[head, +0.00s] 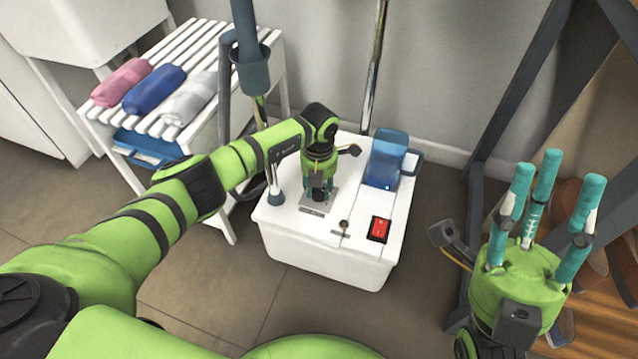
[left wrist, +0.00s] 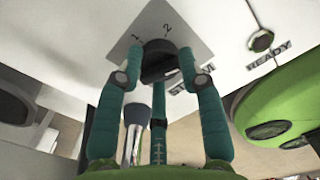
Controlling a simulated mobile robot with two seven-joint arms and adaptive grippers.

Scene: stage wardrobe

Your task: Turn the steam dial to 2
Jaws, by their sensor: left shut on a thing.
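The steam dial (left wrist: 157,58) is a black knob on a grey plate (left wrist: 178,15) marked 1 and 2. In the left wrist view my left gripper (left wrist: 160,72) has its teal fingers closed around the dial. Where the dial's pointer sits against the marks is hard to tell. In the head view the left gripper (head: 318,190) points down at the plate on top of the white steamer base (head: 320,255) and mostly hides the dial. My right gripper (head: 542,200) is at the lower right, its fingers apart and empty, away from the steamer.
A blue water tank (head: 384,165) and a red switch (head: 379,229) are on the steamer's top. A READY lamp (left wrist: 262,40) is near the dial. A white slatted rack (head: 190,60) with rolled cloths stands left. A dark frame (head: 520,90) stands right.

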